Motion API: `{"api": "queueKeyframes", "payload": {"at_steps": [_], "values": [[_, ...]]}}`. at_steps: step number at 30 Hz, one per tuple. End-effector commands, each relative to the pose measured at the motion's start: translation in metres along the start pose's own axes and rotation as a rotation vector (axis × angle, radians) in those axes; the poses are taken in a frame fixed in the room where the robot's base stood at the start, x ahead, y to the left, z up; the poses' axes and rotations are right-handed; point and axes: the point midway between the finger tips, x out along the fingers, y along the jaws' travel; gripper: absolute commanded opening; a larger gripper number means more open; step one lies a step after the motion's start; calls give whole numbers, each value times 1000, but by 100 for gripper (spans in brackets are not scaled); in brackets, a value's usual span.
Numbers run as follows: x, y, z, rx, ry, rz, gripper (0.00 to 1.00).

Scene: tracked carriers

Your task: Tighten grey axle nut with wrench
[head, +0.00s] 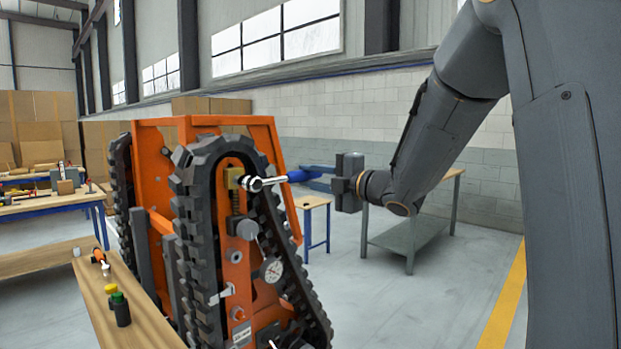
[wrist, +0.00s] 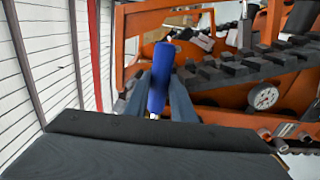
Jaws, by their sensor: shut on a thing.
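A wrench (head: 276,181) with a chrome head and blue handle is held level in my gripper (head: 312,178). The fingers are shut on its blue handle (wrist: 160,80). Its head is at the upper end of the orange carrier (head: 160,160), beside a brass block (head: 233,178) inside the black track (head: 185,215). I cannot tell whether the head is seated on a nut. The grey axle nut cannot be made out for certain; the wrench head may hide it. A grey round part (head: 246,230) sits lower on the carrier.
A wooden bench (head: 130,310) at the left bears black-and-green and yellow-capped bottles. A grey table (head: 410,235) stands behind my arm. Floor at the right is clear.

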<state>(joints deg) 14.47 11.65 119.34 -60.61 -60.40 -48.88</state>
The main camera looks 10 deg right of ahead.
Motion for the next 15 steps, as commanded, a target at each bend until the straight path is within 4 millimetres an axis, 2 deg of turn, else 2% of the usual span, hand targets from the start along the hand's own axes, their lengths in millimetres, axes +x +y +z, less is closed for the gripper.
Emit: {"api": "queueKeyframes", "payload": {"at_steps": [15], "values": [[5, 0, 0, 0, 1, 2, 0]]}}
